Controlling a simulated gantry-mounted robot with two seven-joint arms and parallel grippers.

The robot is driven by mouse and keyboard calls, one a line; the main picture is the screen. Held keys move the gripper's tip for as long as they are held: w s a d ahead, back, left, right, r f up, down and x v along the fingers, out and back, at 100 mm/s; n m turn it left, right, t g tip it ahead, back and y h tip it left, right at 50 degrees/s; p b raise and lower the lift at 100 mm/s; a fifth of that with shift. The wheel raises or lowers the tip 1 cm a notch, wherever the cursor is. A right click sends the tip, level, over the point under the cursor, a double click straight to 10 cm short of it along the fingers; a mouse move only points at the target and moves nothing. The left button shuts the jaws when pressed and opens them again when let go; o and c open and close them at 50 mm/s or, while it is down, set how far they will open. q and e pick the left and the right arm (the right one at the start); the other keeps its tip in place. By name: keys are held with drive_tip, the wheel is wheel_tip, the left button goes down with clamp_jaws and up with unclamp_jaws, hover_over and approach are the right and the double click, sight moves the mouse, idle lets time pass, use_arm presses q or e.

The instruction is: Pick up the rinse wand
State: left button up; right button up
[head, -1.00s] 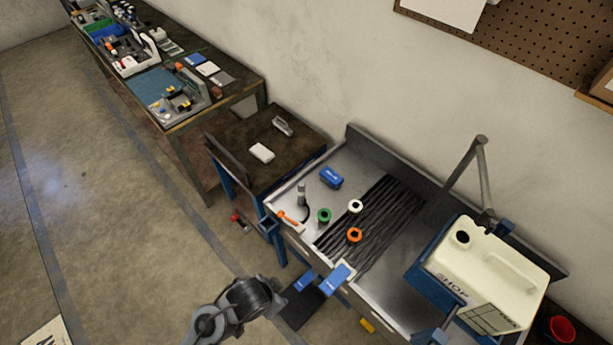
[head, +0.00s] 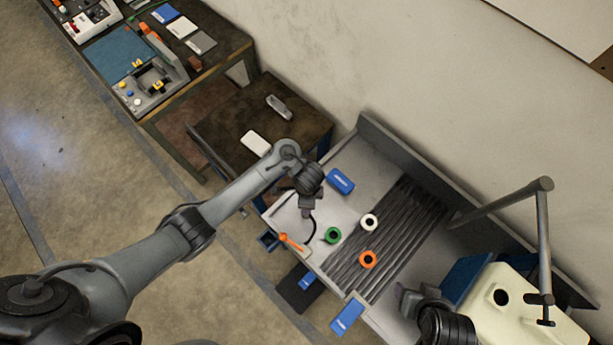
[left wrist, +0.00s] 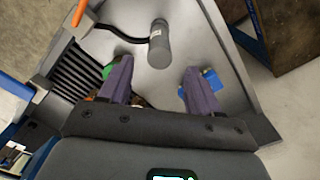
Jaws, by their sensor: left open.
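My left gripper (head: 306,212) hangs over the left end of the sink; in the left wrist view its two fingers (left wrist: 157,70) are open and empty. A grey cylinder (left wrist: 159,44) with a black hose (left wrist: 118,36) stands ahead of the fingers, roughly in line with the gap between them. The hose runs to an orange piece (left wrist: 80,13) at the sink's rim, which also shows in the head view (head: 291,242); these look like the rinse wand. In the head view my gripper hides the cylinder. My right gripper (head: 408,296) is partly visible beside the jug; its jaws are unclear.
A blue block (head: 340,181) and green (head: 333,235), white (head: 369,222) and orange (head: 368,260) rings sit in or by the ribbed sink area (head: 400,225). A cream jug (head: 520,315) stands right. A dark side table (head: 225,125) lies beyond the left arm.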

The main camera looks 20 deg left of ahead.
use_arm(q)
drive_tip(key=f, duration=0.1)
drive_tip(key=f+b, duration=0.1)
drive_tip(key=f, duration=0.1)
drive_tip(key=shift+s, duration=0.2)
drive_tip(key=shift+f, duration=0.25)
drive_tip(key=shift+a+f+b, duration=0.15)
drive_tip(key=shift+f+b, duration=0.4)
drive_tip(key=shift+f, duration=0.6)
drive_tip(key=shift+a+f+b, duration=0.15)
drive_tip(key=shift+f+b, duration=0.4)
drive_tip(key=shift+f, duration=0.55)
drive_tip(key=shift+w+f, duration=0.1)
drive_tip(key=shift+f, duration=0.35)
use_arm(e)
wheel_tip(320, 180, down, 4)
drive_tip(key=shift+d+f, duration=0.1)
drive_tip(key=shift+f, duration=0.05)
use_arm(q)
clamp_jaws()
use_arm(e)
drive_tip(key=shift+d, duration=0.1)
